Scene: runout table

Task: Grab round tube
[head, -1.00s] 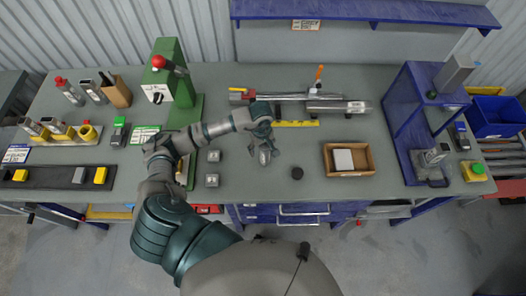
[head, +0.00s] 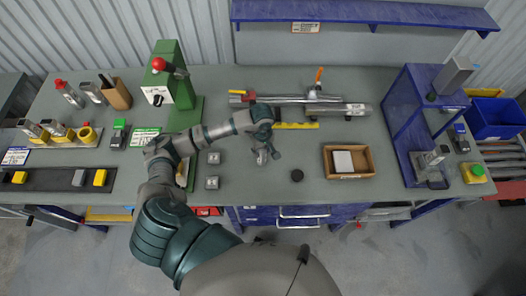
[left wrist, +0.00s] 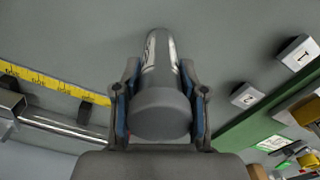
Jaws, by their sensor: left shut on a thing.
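In the left wrist view, my left gripper (left wrist: 160,118) is shut on a round tube (left wrist: 161,105). The tube is grey with a dull near end and a shiny, marked side, and it points away from the camera between the two fingers. In the head view, my left gripper (head: 266,155) is over the middle of the grey table (head: 240,185), with its fingers largely covering the tube. Whether the tube touches the table is hard to tell. My right gripper is not in view.
A metal rail fixture (head: 290,99) and a yellow ruler (head: 297,126) lie behind the gripper. A dark disc (head: 297,175) and a wooden tray (head: 350,174) lie right. Two small grey blocks (head: 213,158) (head: 212,182) and a green press (head: 183,95) stand left.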

